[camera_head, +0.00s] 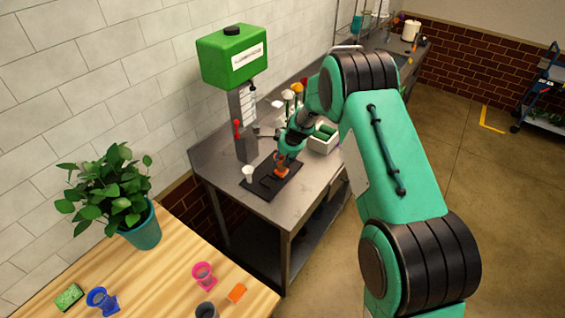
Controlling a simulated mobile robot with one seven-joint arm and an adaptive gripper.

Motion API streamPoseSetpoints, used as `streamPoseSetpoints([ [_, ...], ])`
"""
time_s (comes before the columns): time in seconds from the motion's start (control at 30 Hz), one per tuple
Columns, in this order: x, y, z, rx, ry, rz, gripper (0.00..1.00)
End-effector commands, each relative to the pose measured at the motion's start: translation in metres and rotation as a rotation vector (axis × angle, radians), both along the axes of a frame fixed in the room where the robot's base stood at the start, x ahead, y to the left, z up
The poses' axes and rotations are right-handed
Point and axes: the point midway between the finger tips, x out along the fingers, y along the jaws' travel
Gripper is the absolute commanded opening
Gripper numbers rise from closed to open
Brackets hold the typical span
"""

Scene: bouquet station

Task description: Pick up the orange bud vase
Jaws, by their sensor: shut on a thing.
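The orange bud vase (281,172) is small in the head view and stands over the black mat (262,187) on the grey metal table. My gripper (282,160) comes down on it from above and is shut on it. The fingers and the upper part of the vase are too small to make out clearly. I cannot tell whether the vase touches the mat or is slightly raised.
A white crate (323,138) is to the right.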

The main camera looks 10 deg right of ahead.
Motion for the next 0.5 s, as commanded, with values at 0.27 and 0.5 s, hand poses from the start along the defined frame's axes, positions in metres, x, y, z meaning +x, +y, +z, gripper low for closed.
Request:
streamPoseSetpoints([
  [0.27,0.002,0.001,0.033,0.001,-0.006,0.001,0.0],
  [0.5,-0.028,-0.001,0.035,0.002,-0.003,-0.001,0.0],
])
